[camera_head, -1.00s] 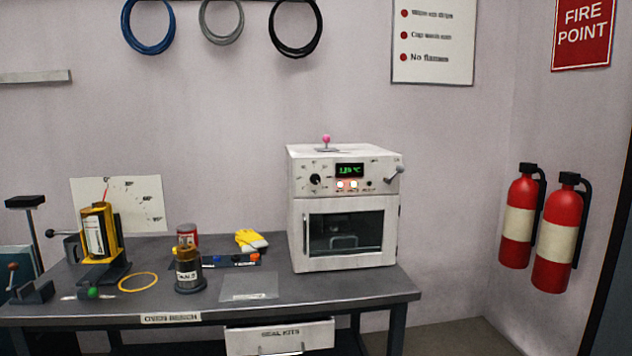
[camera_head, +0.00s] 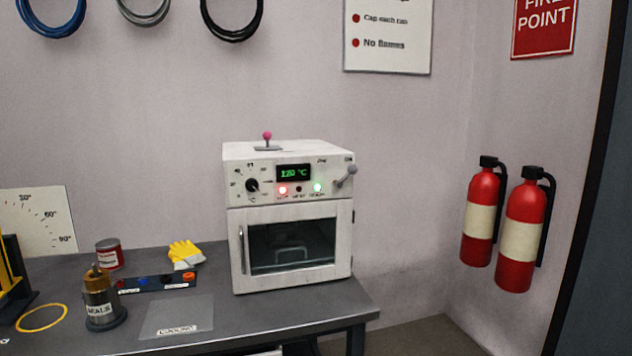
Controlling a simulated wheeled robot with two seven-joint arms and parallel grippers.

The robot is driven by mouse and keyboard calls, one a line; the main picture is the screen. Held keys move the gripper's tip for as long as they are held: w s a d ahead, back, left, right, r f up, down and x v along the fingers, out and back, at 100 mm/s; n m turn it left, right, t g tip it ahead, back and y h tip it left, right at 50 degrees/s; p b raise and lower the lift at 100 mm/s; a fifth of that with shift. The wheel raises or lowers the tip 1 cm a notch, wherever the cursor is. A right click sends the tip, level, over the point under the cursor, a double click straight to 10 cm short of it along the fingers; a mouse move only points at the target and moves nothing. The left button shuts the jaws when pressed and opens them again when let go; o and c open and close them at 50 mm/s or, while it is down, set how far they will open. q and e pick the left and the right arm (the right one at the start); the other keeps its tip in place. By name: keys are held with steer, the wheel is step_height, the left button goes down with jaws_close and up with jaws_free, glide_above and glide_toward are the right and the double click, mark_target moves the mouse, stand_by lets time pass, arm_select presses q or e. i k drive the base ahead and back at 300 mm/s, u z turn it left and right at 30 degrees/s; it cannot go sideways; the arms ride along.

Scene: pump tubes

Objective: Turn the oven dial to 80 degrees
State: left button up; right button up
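The white oven (camera_head: 288,215) stands on the right end of the grey bench. Its black dial (camera_head: 252,185) is at the left of the top panel, ringed by small marks too small to read. The green display (camera_head: 293,172) appears to read 120 °C. Below it a red light (camera_head: 283,189) and a green light (camera_head: 317,187) are lit. A grey lever (camera_head: 346,176) sticks out at the panel's right. The oven door (camera_head: 291,245) is closed, with a vertical handle at its left. Neither of my grippers is in view.
The bench (camera_head: 270,318) holds a jar marked SEALS (camera_head: 101,303), a red can (camera_head: 109,254), yellow gloves (camera_head: 184,254), a tool strip (camera_head: 157,283), a yellow ring (camera_head: 41,318) and a COOLING plate (camera_head: 177,319). Two fire extinguishers (camera_head: 521,230) hang on the right wall.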

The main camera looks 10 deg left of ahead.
mark_target(251, 184)
steer(key=u, duration=0.2)
steer(key=i, duration=1.05)
steer(key=u, duration=0.75)
